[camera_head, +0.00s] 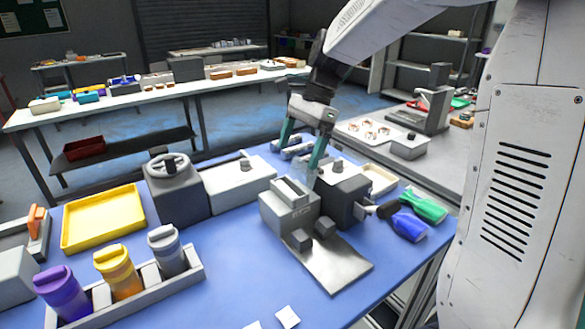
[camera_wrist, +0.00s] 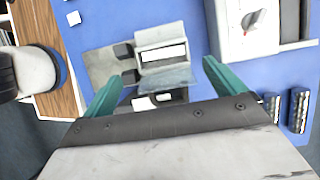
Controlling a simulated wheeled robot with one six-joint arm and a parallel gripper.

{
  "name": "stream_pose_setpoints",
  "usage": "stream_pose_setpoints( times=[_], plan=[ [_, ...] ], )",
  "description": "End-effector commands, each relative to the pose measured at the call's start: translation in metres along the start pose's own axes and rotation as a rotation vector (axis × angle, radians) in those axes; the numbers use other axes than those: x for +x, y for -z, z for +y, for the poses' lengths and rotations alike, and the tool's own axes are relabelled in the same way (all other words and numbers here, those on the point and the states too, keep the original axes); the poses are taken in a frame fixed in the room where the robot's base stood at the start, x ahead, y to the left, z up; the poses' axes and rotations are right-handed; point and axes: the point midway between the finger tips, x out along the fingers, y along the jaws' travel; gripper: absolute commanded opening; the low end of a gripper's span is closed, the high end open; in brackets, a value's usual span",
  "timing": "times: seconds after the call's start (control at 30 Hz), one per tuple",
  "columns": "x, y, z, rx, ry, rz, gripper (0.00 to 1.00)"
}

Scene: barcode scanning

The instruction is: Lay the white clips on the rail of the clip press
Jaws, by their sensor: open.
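Small flat white pieces lie on the blue table's front edge, one of them clear in the head view (camera_head: 288,316) and one in the wrist view (camera_wrist: 73,18). I cannot tell for sure that they are the clips. A grey machine with a slotted top (camera_head: 290,205), perhaps the clip press, stands mid-table with a metal plate (camera_head: 328,264) and two dark blocks in front. It also shows in the wrist view (camera_wrist: 163,50). No rail can be made out clearly. My gripper (camera_head: 299,155) is open and empty, its teal fingers above and behind this machine.
A yellow tray (camera_head: 103,217) and a rack (camera_head: 150,290) with purple, yellow and grey containers stand at left. A dark round-topped device (camera_head: 176,188) is behind them. Blue and green handled tools (camera_head: 410,226) lie at right. The front middle of the table is mostly clear.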

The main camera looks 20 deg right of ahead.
Motion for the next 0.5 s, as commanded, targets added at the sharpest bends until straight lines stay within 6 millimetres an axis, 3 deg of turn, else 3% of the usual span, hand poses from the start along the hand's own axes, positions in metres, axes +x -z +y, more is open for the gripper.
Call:
stream_pose_setpoints(
  times=[0.2,0.37,0.5],
  plan=[
    [-0.038,0.0,0.0,0.0,0.004,0.001,0.95],
    [-0.05,-0.001,0.002,-0.01,0.004,0.004,0.95],
    [-0.053,-0.014,0.026,-0.116,0.005,0.04,0.95]
  ],
)
